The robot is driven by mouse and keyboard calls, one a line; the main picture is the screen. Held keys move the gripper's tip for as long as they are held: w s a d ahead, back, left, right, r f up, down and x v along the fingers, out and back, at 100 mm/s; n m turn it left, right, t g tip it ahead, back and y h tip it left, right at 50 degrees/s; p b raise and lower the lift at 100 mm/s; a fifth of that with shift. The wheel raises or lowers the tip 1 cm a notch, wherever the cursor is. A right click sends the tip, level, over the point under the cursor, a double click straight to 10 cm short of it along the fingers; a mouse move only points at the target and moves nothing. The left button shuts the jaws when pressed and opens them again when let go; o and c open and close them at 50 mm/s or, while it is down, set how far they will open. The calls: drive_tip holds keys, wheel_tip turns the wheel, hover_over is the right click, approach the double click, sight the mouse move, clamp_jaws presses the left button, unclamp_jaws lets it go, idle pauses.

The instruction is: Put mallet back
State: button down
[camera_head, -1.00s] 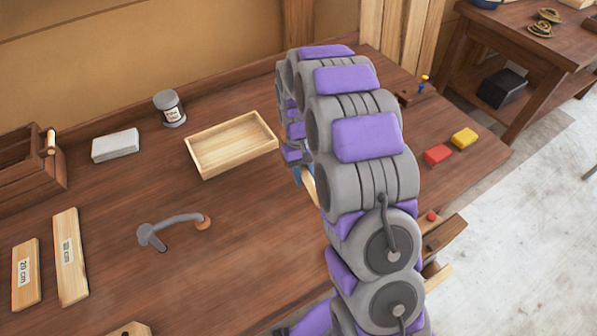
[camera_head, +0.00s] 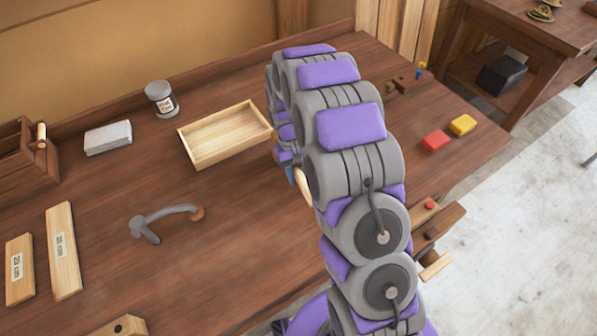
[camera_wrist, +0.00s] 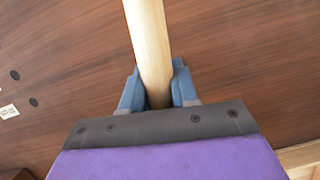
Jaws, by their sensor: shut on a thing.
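My gripper (camera_wrist: 158,92) is shut on a pale round wooden handle, which I take to be the mallet's (camera_wrist: 148,40). In the wrist view the handle runs from between the blue fingers up past the top edge. The mallet's head is not in that view. In the head view my arm hides most of the gripper, and a short piece of the pale handle (camera_head: 303,186) shows beside the arm, above the bench top. The mallet's head is hidden there too.
A shallow wooden tray (camera_head: 192,158) stands empty left of my arm. A grey tin (camera_head: 160,98), a grey block (camera_head: 108,137), a bent metal tool (camera_head: 150,228), two marked boards (camera_head: 62,250) and a wooden caddy (camera_head: 18,165) lie farther left. Red (camera_head: 435,141) and yellow (camera_head: 462,125) blocks sit right.

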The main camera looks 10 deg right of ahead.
sight(295, 170)
drive_tip(key=shift+a+f, duration=0.25)
drive_tip(key=shift+a, duration=0.9)
drive_tip(key=c, duration=1.3)
unclamp_jaws()
drive_tip(key=o, duration=0.5)
drive_tip(key=shift+d, duration=1.15)
drive_tip(key=shift+a+r, duration=0.1)
drive_tip(key=shift+a, duration=0.8)
drive_tip(key=shift+a+r, duration=0.15)
drive_tip(key=shift+r, duration=0.1)
drive_tip(key=r, duration=0.1)
drive_tip(key=d+r+p, duration=0.1)
drive_tip(key=r+p, duration=0.1)
drive_tip(key=shift+d+r, duration=0.3)
drive_tip(key=shift+a+r+p, duration=0.1)
drive_tip(key=shift+r+p, duration=0.45)
drive_tip(key=shift+r, duration=1.25)
drive_tip(key=shift+s+r, duration=0.25)
drive_tip(key=shift+r, duration=0.15)
drive_tip(key=s+r+m+t, duration=0.1)
drive_tip(key=s+r, duration=0.6)
drive_tip(key=s, duration=0.4)
drive_tip(key=s+r, duration=0.8)
drive_tip(key=s, duration=0.3)
drive_tip(key=shift+m+t+y, duration=0.3)
drive_tip(key=shift+m, duration=0.2)
drive_tip(key=s, duration=1)
drive_tip(key=shift+s+d, duration=0.25)
drive_tip(key=shift+d, duration=0.15)
